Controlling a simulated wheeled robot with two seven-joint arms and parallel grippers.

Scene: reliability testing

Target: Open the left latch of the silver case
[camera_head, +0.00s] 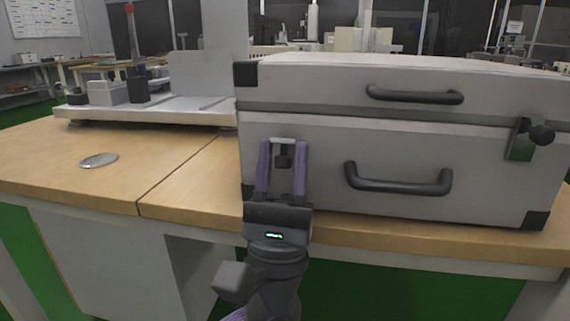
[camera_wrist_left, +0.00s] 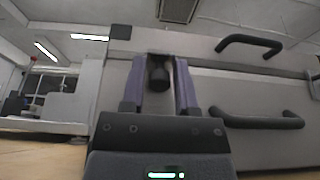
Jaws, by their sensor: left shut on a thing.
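The silver case (camera_head: 320,165) stands closed on the wooden table, its front with two dark handles facing me. My left gripper (camera_head: 283,145) is at the left part of this front, its two purple fingers on either side of the left latch (camera_head: 283,158) and shut on it. In the left wrist view the latch's dark round knob (camera_wrist_left: 159,79) shows between the fingers. The fingers and the gripper body hide part of the latch and the case front behind it. My right gripper is not in view.
The right latch (camera_head: 520,143), with a dark knob, is on the right of the case front. The upper handle (camera_head: 415,96) and lower handle (camera_head: 398,186) stick out between the latches. A round metal disc (camera_head: 99,160) lies on the table (camera_head: 185,178) at left, where the top is mostly clear.

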